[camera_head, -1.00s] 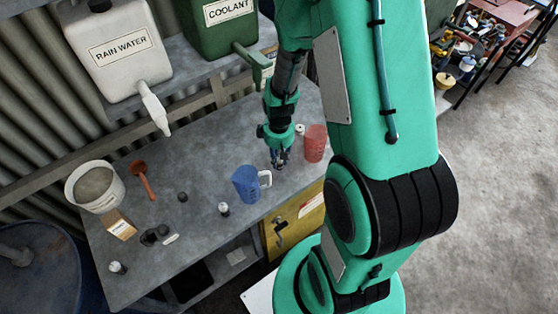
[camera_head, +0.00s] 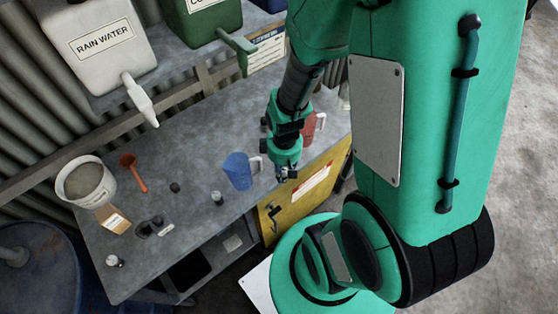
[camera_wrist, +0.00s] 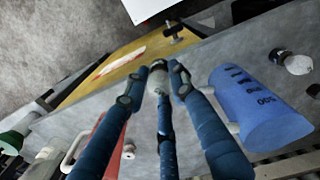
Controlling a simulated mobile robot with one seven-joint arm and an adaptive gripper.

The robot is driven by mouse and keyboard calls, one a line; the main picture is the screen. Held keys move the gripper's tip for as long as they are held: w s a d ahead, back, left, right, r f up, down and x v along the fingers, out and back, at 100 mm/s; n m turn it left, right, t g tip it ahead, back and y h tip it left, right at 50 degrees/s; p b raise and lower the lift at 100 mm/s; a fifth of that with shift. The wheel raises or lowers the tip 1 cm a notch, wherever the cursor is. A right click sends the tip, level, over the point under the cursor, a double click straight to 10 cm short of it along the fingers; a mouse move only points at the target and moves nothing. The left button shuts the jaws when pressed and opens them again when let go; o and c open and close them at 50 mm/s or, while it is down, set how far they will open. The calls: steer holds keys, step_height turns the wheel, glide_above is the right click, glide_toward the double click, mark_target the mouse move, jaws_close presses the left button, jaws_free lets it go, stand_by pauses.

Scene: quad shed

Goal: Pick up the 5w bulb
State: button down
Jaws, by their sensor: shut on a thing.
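My gripper (camera_head: 285,173) hangs at the front edge of the grey bench, right of the blue jug (camera_head: 238,171). In the wrist view my gripper's fingers (camera_wrist: 158,78) are closed around a small bulb (camera_wrist: 158,66) with a pale, rounded end. I take it for the 5w bulb, but no wattage marking is readable. The fingers hide part of it. In the head view it is too small to make out clearly.
The red jug (camera_head: 307,128) stands partly behind my gripper. Another small bulb-like item (camera_head: 216,198) stands left of the blue jug, and one more (camera_head: 113,261) at the near left. A white bucket (camera_head: 86,183) and orange scoop (camera_head: 133,172) are further left.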

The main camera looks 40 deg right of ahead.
steer(key=shift+s+a+r, duration=0.1)
steer(key=shift+s+a, duration=0.2)
steer(key=shift+s, duration=0.6)
